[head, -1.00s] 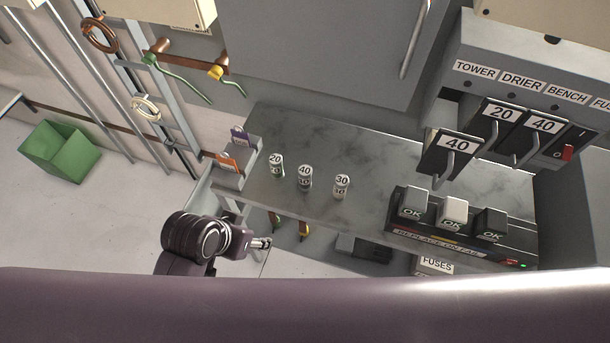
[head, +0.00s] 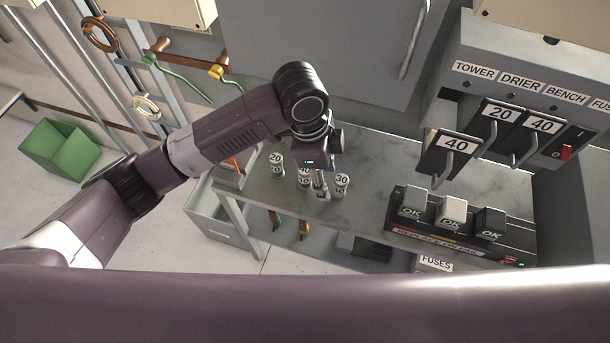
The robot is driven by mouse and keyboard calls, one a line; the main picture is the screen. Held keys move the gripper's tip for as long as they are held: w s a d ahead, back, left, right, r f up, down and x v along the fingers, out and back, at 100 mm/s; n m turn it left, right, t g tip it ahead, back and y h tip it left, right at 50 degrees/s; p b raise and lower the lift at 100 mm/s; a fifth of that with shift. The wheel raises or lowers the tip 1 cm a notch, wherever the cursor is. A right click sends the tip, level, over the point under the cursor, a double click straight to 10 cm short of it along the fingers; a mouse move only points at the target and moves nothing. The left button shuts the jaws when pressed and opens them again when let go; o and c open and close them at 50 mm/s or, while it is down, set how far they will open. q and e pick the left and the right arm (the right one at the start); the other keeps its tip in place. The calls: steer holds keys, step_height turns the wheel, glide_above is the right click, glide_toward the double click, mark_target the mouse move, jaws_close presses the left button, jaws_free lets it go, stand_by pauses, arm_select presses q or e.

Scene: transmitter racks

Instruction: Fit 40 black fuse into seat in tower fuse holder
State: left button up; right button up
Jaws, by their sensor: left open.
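The 40 fuse (head: 303,182) stands upright on the grey bench, mostly hidden behind my left gripper in the head view. My left gripper (head: 322,190) points down over the bench, at the 40 fuse's right side in the picture; it is open, and I cannot tell whether it touches the fuse. The 20 fuse (head: 276,166) stands to the left and the 30 fuse (head: 341,186) close to the right of the gripper. Under the TOWER label (head: 474,69) a dark handled holder marked 40 (head: 448,154) sits lower and further forward than its neighbours. My right gripper is not in view.
Holders marked 20 (head: 499,116) and 40 (head: 542,127) hang under the DRIER and BENCH labels. A black tester block (head: 460,245) with OK pieces stands at the bench's front right. Bare bench (head: 390,165) lies between the fuses and the holders.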

mark_target(305, 178)
arm_select(q)
steer(key=w+a, duration=0.1)
steer(key=w+a+r+m+y, duration=0.1)
steer(key=w+a, duration=0.1)
steer(key=w+a+r+y, duration=0.1)
steer(key=shift+w+a+r, duration=0.15)
steer(key=shift+w+a, duration=0.05)
steer(key=shift+a, duration=0.1)
steer(key=f+p, duration=0.1)
steer(key=f, duration=0.2)
steer(key=f+p, duration=0.1)
steer(key=f, duration=0.2)
steer(key=shift+w+f, duration=0.2)
steer(key=shift+f, duration=0.65)
jaws_close()
